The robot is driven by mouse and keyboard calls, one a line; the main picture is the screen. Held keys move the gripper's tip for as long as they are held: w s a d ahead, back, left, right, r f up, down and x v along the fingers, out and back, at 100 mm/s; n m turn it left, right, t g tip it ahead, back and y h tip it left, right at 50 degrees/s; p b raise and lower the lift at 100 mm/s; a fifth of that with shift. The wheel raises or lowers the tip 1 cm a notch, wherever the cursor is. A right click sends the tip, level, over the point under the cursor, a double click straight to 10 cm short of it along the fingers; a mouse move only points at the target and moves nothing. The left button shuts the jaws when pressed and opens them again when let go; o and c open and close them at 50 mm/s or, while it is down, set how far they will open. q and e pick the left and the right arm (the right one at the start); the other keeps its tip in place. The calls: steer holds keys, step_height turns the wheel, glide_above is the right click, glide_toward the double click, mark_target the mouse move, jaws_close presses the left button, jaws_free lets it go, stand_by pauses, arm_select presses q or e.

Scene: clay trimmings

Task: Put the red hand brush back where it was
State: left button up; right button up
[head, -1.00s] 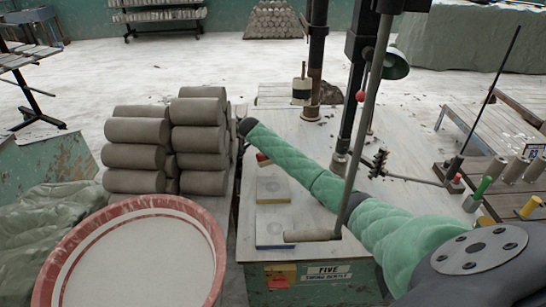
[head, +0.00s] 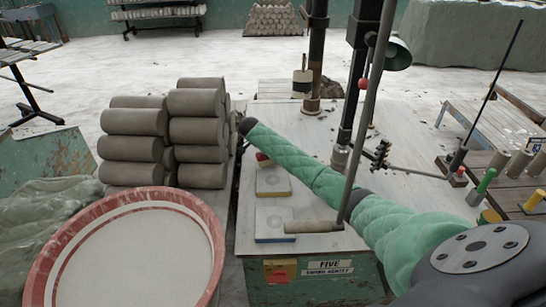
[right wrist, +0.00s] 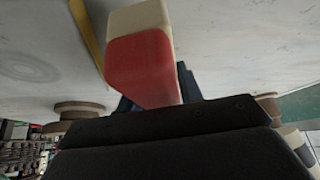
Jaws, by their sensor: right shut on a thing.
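The red hand brush (right wrist: 140,60) is a red block with a cream part, filling the upper middle of the right wrist view. My right gripper (right wrist: 157,95) is shut on it, with dark fingers on either side. In the head view a small red and cream part of the brush (head: 263,158) shows under my green-sleeved right arm, just behind two pale square slabs on the workbench (head: 310,130). The arm hides most of the gripper there. I cannot tell whether the brush touches the bench. My left gripper is not in view.
A yellow-edged slab (head: 272,181) and a blue-edged slab (head: 273,222) lie near the bench's left edge. Stacked clay cylinders (head: 165,130) and a red-rimmed basin (head: 45,250) are at left.

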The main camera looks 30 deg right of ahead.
steer(key=shift+f, duration=0.65)
stand_by(0.6)
